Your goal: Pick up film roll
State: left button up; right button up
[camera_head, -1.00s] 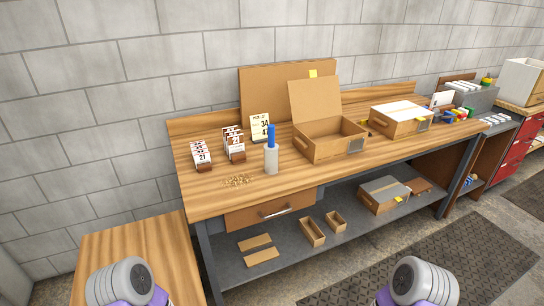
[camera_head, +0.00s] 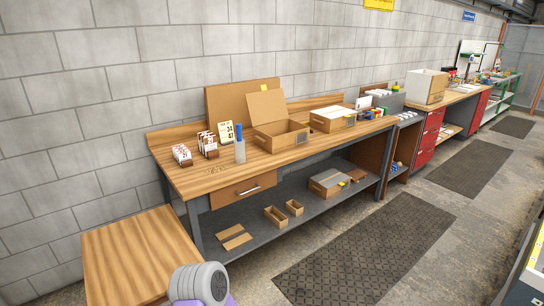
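No other thing in view reads clearly as a film roll. Neither of my grippers is in view. Only a rounded grey and purple link of one of my arms shows at the bottom edge, well apart from the bench.
An open cardboard box (camera_head: 283,138) and card stands (camera_head: 182,156) flank the cylinder. A wooden table top (camera_head: 135,255) is at lower left. The shelf below holds small boxes (camera_head: 275,216). Dark mats (camera_head: 365,250) lie on open floor to the right.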

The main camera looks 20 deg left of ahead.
aim_at(240, 146)
jog(key=z, duration=0.2)
jog(key=i, duration=1.5)
jog(key=u, duration=0.55)
jog(key=i, duration=1.35)
jog(key=u, duration=1.15)
